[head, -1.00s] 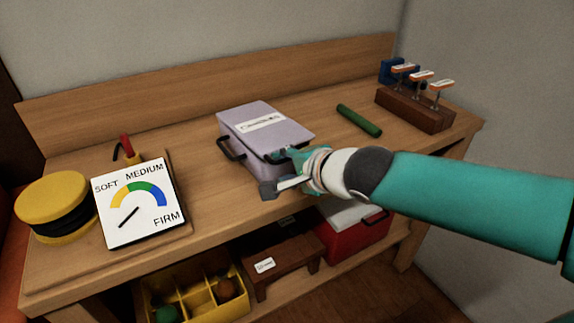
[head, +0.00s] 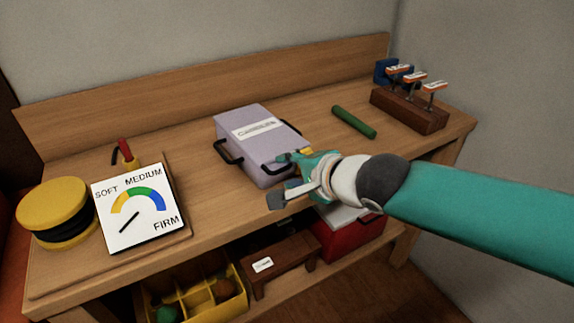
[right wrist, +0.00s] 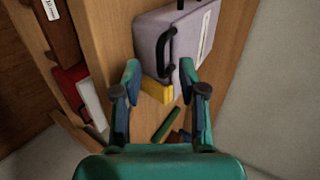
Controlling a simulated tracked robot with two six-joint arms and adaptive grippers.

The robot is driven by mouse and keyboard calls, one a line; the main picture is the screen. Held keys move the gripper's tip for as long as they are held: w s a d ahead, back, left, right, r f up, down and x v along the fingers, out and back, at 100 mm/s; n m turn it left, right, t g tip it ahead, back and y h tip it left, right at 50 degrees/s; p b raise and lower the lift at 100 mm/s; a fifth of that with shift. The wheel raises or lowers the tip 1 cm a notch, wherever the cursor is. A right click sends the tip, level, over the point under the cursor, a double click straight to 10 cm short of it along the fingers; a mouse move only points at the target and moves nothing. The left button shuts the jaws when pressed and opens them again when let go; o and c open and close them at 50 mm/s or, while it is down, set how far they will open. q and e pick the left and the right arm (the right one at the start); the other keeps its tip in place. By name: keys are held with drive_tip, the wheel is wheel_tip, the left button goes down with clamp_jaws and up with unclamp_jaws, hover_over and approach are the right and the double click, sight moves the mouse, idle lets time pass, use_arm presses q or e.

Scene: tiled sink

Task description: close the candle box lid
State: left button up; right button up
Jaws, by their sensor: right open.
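The candle box (head: 262,160) is lilac with black handles and a white label on its lid (head: 240,118). It stands on the bench, and its lid looks flat and down; I cannot tell whether a thin gap is left. My right gripper (head: 283,180) is open at the box's front right corner. In the right wrist view the open fingers (right wrist: 160,76) sit on either side of the lower end of a black handle (right wrist: 163,52); I cannot tell whether they touch it. A small yellow part (right wrist: 157,92) shows beside the box. My left gripper is not in view.
A dial board (head: 135,207) and a yellow-topped round thing (head: 52,202) stand left. A green cylinder (head: 354,122) and a wooden block with clamps (head: 408,109) are right. A shelf below holds a yellow divided tray (head: 198,297) and a red case (head: 345,236).

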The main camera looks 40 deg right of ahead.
drive_tip(key=p+v, duration=0.3)
drive_tip(key=v, duration=0.2)
drive_tip(key=shift+s+r, duration=0.15)
drive_tip(key=shift+s, duration=0.15)
idle(0.6)
